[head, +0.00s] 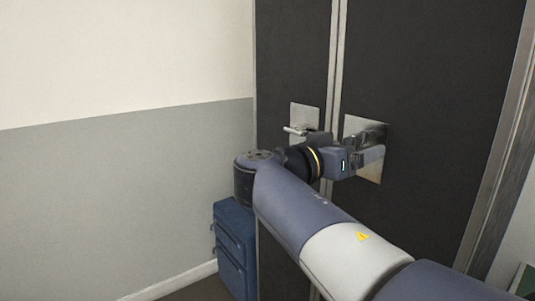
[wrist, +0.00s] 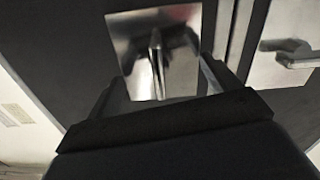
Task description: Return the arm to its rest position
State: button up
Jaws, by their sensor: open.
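My gripper (head: 372,150) is at the end of my outstretched arm, in front of the right dark door leaf (head: 430,90). In the wrist view my gripper (wrist: 165,90) is open, its two fingers spread on either side of a metal handle (wrist: 156,62) on a shiny plate (wrist: 187,28). The handle shows between the fingers; I cannot tell whether they touch it. In the head view that plate (head: 371,172) is partly hidden behind my gripper.
The left door leaf (head: 290,50) has its own plate and lever handle (head: 297,130), close beside my wrist. A blue case (head: 234,245) stands on the floor below my arm. A grey and white wall (head: 120,180) is at the left.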

jog(key=shift+s+a+m, duration=0.4)
jog(key=shift+a+m, duration=0.1)
jog(key=shift+m, duration=0.6)
jog(key=shift+f, duration=0.1)
